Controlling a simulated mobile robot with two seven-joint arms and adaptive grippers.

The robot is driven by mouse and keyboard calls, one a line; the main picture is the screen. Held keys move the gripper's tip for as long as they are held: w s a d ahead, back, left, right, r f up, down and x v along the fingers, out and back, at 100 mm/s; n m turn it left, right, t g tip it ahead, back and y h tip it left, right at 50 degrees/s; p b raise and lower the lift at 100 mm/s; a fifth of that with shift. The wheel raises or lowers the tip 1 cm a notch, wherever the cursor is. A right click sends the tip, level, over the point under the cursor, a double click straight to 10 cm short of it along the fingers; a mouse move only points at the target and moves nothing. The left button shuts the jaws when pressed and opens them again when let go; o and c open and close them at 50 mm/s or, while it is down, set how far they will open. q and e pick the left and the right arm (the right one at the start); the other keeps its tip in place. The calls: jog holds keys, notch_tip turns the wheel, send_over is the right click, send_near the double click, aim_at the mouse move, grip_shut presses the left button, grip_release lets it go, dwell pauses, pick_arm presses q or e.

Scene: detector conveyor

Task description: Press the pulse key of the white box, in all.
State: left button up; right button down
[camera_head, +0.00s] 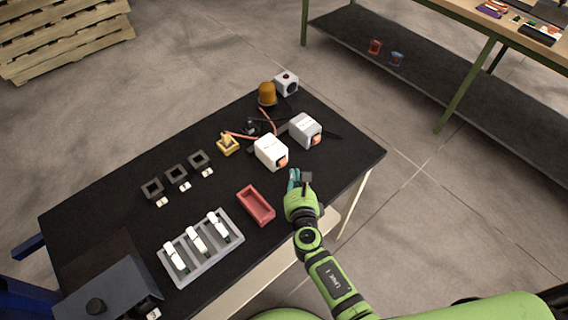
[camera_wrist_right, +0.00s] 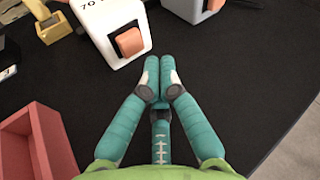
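The white box (camera_head: 268,150) stands near the right part of the black table, with an orange key (camera_head: 283,162) on its front face. In the right wrist view the white box (camera_wrist_right: 100,28) is at the top, and its orange key (camera_wrist_right: 130,42) faces my fingers. My right gripper (camera_head: 293,178) is in front of the box and to its lower right. In the wrist view its teal fingertips (camera_wrist_right: 160,72) are together with nothing between them, just below the key and seemingly apart from it. My left gripper is not in view.
A similar grey box (camera_head: 305,128) with an orange key stands right of the white box. A red tray (camera_head: 256,205) lies to the left of my right gripper. A grey rack (camera_head: 233,244), dark square frames (camera_head: 176,172), a yellow part (camera_head: 228,146) and an amber dome (camera_head: 267,93) also stand on the table.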

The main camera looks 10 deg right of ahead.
aim_at(286, 163)
jog(key=shift+w+a, duration=0.35)
jog(key=shift+w, duration=0.15)
dwell(1.2)
jog(key=shift+w+a, duration=0.2)
jog(key=shift+w, duration=0.15)
jog(key=shift+w+a+r, duration=0.1)
jog(key=shift+w+a, duration=0.35)
jog(key=shift+w, duration=0.15)
dwell(1.3)
jog(key=shift+s+d, duration=0.7)
jog(key=shift+s, duration=0.25)
